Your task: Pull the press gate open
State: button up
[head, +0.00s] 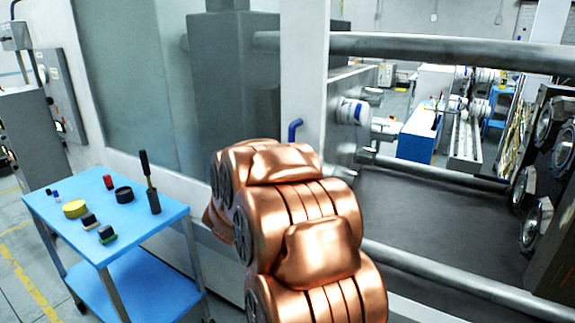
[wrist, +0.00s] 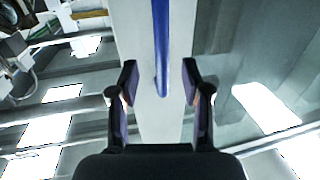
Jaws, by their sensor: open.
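The press gate (head: 130,75) is a white-framed panel with a large glass window, on the left of the press in the head view. Its blue handle (head: 294,130) is on the white upright at the gate's edge, partly hidden by my copper arm. In the wrist view the blue handle (wrist: 161,50) is a vertical bar on the white frame (wrist: 137,60). My gripper (wrist: 160,80) is open, with one dark finger on each side of the handle's lower end. I cannot tell how close the fingers are in depth. The gripper is hidden in the head view.
A blue cart (head: 150,222) with small parts and a screwdriver-like tool (head: 148,180) stands at the left, close to the gate. The press opening with thick horizontal bars (head: 450,50) is at the right. Floor shows at the far left.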

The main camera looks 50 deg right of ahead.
jog(key=shift+v, duration=1.75)
jog(key=shift+w, duration=0.1)
jog(key=w+a+f+n+t+y, duration=0.25)
jog(key=w+a+y, duration=0.2)
jog(key=a, duration=0.35)
jog(key=w+a+f+n+t+y, duration=0.1)
jog(key=w+a+n+t+y, duration=0.3)
jog(key=a, duration=0.3)
jog(key=s+a+f+n+g+y, duration=0.15)
jog(key=a+y, duration=0.25)
jog(key=a, duration=0.5)
jog(key=s+a+f+n+g+y, duration=0.1)
jog(key=a+f+n+y, duration=0.2)
jog(key=a, duration=0.6)
jog(key=s+a+f+n+g+y, duration=0.1)
jog(key=s+a+f+g+y, duration=0.15)
jog(key=s+a, duration=0.35)
jog(key=s+a+f+n+g+y, duration=0.1)
jog(key=s+a+f+g, duration=0.15)
jog(key=s, duration=0.65)
jog(key=s+d+n+g+h, duration=0.1)
jog(key=s+g, duration=0.5)
jog(key=s, duration=1)
jog(key=shift+s+h, duration=0.25)
jog(key=shift+h, duration=0.15)
